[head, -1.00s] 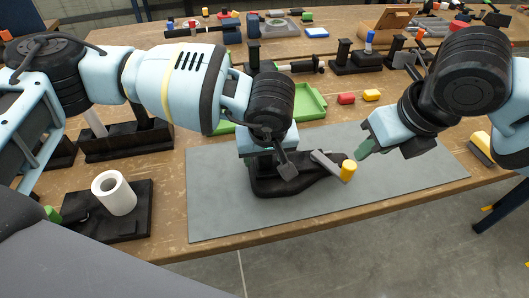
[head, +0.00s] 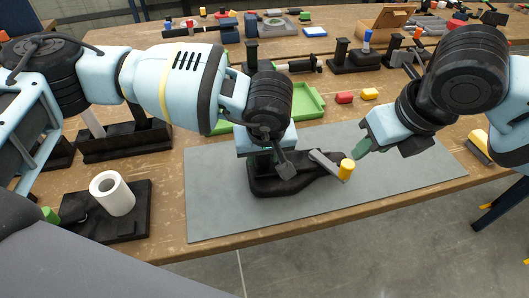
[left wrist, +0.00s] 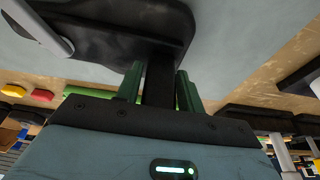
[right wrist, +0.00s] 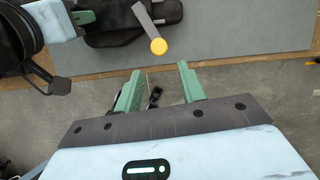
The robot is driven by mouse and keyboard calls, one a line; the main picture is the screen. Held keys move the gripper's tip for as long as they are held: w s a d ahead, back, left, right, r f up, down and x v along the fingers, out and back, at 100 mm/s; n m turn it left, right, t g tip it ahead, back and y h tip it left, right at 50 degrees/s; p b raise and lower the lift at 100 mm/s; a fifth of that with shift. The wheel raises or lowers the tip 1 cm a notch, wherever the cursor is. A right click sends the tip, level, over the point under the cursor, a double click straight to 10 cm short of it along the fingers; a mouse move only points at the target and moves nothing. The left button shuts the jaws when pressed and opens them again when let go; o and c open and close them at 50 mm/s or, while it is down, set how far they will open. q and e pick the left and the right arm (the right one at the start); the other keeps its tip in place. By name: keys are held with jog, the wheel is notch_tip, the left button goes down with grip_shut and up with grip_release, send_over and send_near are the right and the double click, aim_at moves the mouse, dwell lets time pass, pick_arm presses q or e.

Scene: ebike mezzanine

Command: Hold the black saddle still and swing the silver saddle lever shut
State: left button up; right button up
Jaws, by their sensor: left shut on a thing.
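The black saddle (head: 310,188) lies on the grey mat, and it also shows in the left wrist view (left wrist: 125,22). The silver saddle lever (head: 325,162) sticks out over the saddle toward the right and ends in a yellow knob (head: 346,169). In the right wrist view the lever (right wrist: 145,20) and knob (right wrist: 158,46) are ahead of the fingers. My left gripper (left wrist: 160,88) is shut on a black upright part of the saddle; its fingertips are mostly hidden in the head view. My right gripper (right wrist: 161,85) is open and empty, close to the knob but apart from it.
The grey mat (head: 220,190) is bare around the saddle. A green tray (head: 315,100) and red (head: 344,97) and yellow (head: 369,94) blocks lie behind it. A white roll (head: 112,193) on a black base is at the left. The table's front edge is near.

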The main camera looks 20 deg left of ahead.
aim_at(350, 163)
jog(key=shift+o, duration=0.8)
jog(key=w+m+g, duration=0.1)
jog(key=m, duration=0.5)
jog(key=a+r+m+h, duration=0.1)
jog(key=m, duration=0.4)
jog(key=w+a+r+m+g+h, duration=0.1)
jog(key=m, duration=0.5)
jog(key=shift+w+m+g, duration=0.3)
jog(key=shift+w, duration=0.05)
jog(key=shift+f, duration=0.1)
jog(key=f, duration=1.1)
jog(key=shift+w+a+f, duration=0.15)
jog(key=shift+w+f, duration=0.15)
jog(key=shift+f, duration=0.1)
